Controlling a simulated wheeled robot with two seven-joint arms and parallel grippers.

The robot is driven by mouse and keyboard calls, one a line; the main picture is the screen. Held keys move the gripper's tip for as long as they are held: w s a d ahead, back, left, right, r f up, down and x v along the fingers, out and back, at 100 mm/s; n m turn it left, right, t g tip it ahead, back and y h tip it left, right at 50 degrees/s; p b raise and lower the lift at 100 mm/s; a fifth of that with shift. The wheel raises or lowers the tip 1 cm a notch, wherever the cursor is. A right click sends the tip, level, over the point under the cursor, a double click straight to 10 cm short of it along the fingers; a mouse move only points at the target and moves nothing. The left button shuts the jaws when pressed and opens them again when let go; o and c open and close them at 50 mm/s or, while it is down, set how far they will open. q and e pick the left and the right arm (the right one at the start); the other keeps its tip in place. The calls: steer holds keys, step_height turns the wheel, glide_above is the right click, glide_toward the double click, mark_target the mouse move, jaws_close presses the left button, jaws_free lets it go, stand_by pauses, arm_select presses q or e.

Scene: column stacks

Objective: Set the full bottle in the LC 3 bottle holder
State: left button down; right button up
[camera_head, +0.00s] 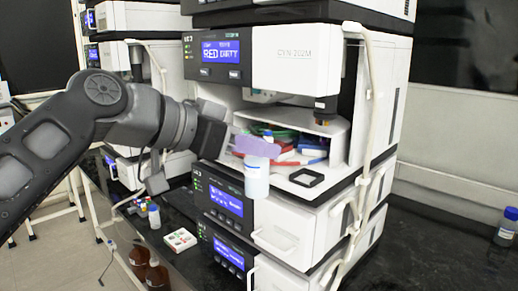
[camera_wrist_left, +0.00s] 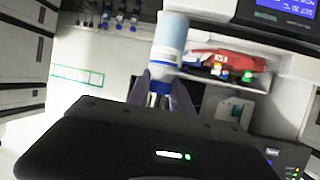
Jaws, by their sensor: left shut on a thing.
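My left gripper (camera_head: 257,146) is shut on a bottle (camera_head: 257,181) with a pale blue-white body and a blue cap. Its purple fingers close around the bottle's neck, and the bottle hangs upright in front of the stack's open compartment. In the left wrist view the bottle (camera_wrist_left: 170,45) appears inverted, between the fingers (camera_wrist_left: 161,92). A black square frame (camera_head: 306,177), which looks like the bottle holder, lies on the compartment's white floor, right of the bottle. It looks empty. The unit above (camera_head: 295,56) has a blue display reading "RED DIRTY". My right gripper is out of view.
Red, blue and green items (camera_head: 300,147) fill the back of the compartment. A pale tube (camera_head: 366,110) runs down the stack's right side. Another blue-capped bottle (camera_head: 507,230) stands on the dark bench (camera_head: 440,245) at right. Brown bottles (camera_head: 147,267) stand at lower left.

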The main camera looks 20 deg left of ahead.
arm_select(q)
steer(key=shift+w+d, duration=0.1)
steer(key=shift+w, duration=0.1)
steer(key=w+d+p, duration=0.5)
steer(key=w+p, duration=0.2)
steer(key=w, duration=0.5)
steer(key=shift+w+f, duration=0.2)
steer(key=shift+f, duration=0.1)
stand_by(0.8)
steer(key=shift+w+d, duration=0.1)
steer(key=shift+w, duration=0.35)
steer(key=shift+f+b, duration=0.8)
steer(key=shift+f, duration=0.05)
stand_by(1.0)
stand_by(0.5)
steer(key=c, duration=1.1)
jaws_free()
